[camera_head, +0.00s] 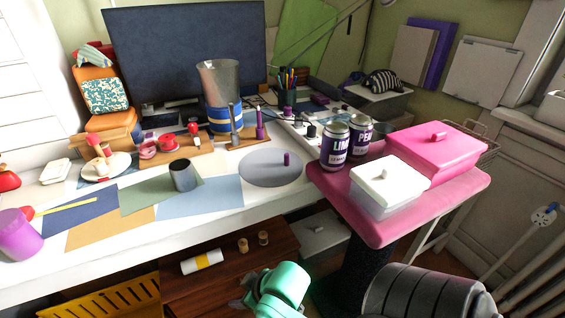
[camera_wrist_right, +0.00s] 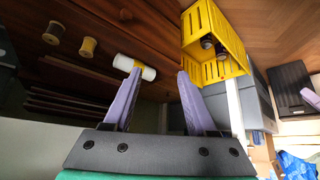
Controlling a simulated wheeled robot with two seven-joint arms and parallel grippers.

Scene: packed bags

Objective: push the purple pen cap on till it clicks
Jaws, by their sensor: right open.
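A small purple cylinder (camera_head: 286,158), which could be the pen cap, stands on a round grey mat (camera_head: 262,172) on the white desk. A taller upright purple piece (camera_head: 259,126) with a thin grey top stands behind it on a wooden board; I cannot tell which is the pen cap. My right gripper (camera_wrist_right: 158,80) is open and empty in the wrist view, pointing at the floor-level area. In the head view its green wrist shows at the bottom, below the desk's front edge and well away from both purple pieces. My left gripper is not in view.
A pink side table (camera_head: 432,205) holds two cans, a white-lidded box (camera_head: 388,182) and a pink box (camera_head: 436,150). A dark cup (camera_head: 183,177) stands on the desk mats. Below are a yellow crate (camera_wrist_right: 214,40), a white roll (camera_wrist_right: 136,68) and spools (camera_wrist_right: 87,47).

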